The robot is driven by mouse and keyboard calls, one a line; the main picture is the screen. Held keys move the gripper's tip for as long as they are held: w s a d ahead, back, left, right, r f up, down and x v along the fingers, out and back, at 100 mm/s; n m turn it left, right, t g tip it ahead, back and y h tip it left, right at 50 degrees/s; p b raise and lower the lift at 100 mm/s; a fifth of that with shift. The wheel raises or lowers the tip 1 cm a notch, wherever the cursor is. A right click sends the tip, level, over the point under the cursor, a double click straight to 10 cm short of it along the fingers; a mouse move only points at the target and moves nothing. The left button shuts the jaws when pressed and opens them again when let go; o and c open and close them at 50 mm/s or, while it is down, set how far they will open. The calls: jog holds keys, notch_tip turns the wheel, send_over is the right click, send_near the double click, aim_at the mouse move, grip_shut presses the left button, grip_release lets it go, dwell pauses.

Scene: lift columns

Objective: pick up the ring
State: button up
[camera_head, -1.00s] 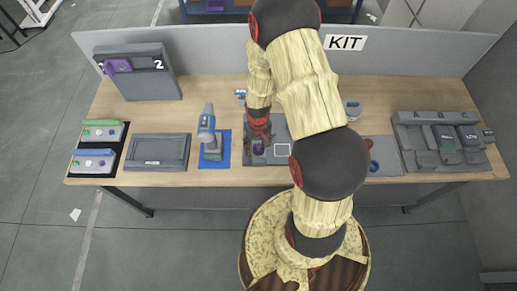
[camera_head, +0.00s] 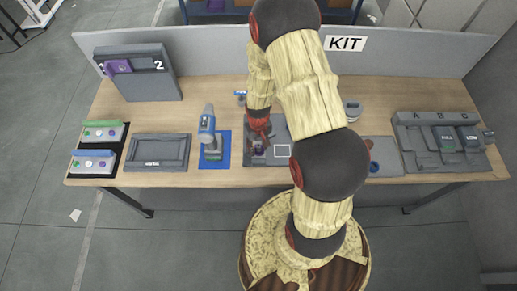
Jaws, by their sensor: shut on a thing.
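My gripper (camera_head: 257,147) points down at the grey board (camera_head: 282,166) in the middle of the bench. It is shut on a small dark purple thing, which I take to be the ring (camera_head: 258,151). The ring is small and partly covered by the fingers, so its shape is hard to make out. It is at or just above the board, left of a white square outline (camera_head: 282,151); I cannot tell whether it touches the board.
A grey tray (camera_head: 160,153) lies further left. A grey cup (camera_head: 353,110) and a grey fixture marked A, B, C (camera_head: 440,160) are right. My arm hides the bench's middle right.

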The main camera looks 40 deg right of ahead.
notch_tip(320, 180, up, 10)
jog(key=shift+r, duration=0.2)
dwell(0.3)
jog(key=shift+r+p, duration=0.45)
jog(key=shift+r, duration=0.05)
dwell(0.5)
notch_tip(320, 180, up, 7)
jog(key=p, duration=0.5)
jog(key=shift+r, duration=0.15)
dwell(0.9)
